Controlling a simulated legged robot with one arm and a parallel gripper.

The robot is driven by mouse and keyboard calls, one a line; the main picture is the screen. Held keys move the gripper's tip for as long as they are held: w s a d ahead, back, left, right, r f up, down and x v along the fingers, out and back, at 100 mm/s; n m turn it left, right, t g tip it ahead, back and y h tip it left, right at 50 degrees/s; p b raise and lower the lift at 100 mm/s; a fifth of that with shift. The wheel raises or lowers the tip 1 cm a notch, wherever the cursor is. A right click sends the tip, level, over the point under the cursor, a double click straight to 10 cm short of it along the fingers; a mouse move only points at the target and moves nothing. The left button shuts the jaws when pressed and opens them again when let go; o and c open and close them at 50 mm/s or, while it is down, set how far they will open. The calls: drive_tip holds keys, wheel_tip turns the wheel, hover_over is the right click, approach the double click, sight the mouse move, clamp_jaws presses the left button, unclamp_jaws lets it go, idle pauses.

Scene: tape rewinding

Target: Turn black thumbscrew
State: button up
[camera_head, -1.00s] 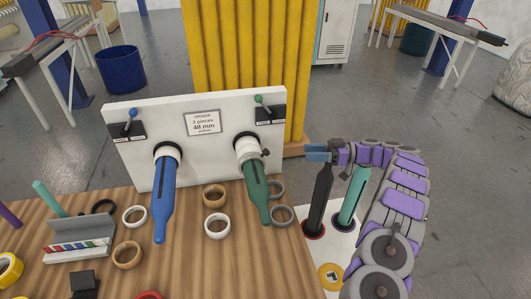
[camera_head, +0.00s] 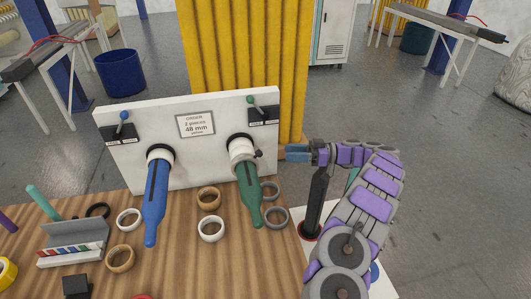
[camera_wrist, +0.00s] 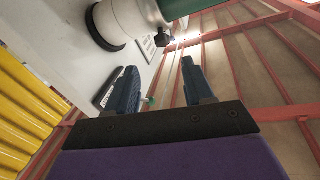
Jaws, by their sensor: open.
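The black thumbscrew (camera_head: 259,153) is a small dark knob on the right side of the white collar (camera_head: 241,149) around the base of the green shaft (camera_head: 251,194). In the wrist view the thumbscrew (camera_wrist: 162,40) sticks out from the white collar (camera_wrist: 132,13), above and beyond the fingertips. My gripper (camera_head: 287,152) is to the right of the thumbscrew with a small gap, its blue fingers pointing left. In the wrist view my gripper (camera_wrist: 160,70) is open, with nothing between its fingers.
The white board (camera_head: 197,153) carries an order sign (camera_head: 196,125), a blue shaft (camera_head: 156,203) and small levers. Rings lie on the wooden table (camera_head: 185,265) below. A yellow curtain (camera_head: 245,65) is behind.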

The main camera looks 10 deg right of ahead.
sight(262, 153)
drive_tip(key=x, duration=0.6)
drive_tip(key=b+x, duration=0.1)
drive_tip(key=x, duration=0.2)
drive_tip(key=shift+s+a, duration=0.2)
drive_tip(key=shift+a, duration=0.25)
drive_tip(key=shift+w+d, duration=0.15)
drive_tip(key=shift+d, duration=0.25)
drive_tip(key=shift+a, duration=0.65)
drive_tip(key=shift+c, duration=1.2)
drive_tip(key=c, duration=0.3)
drive_tip(key=shift+d, duration=0.25)
clamp_jaws()
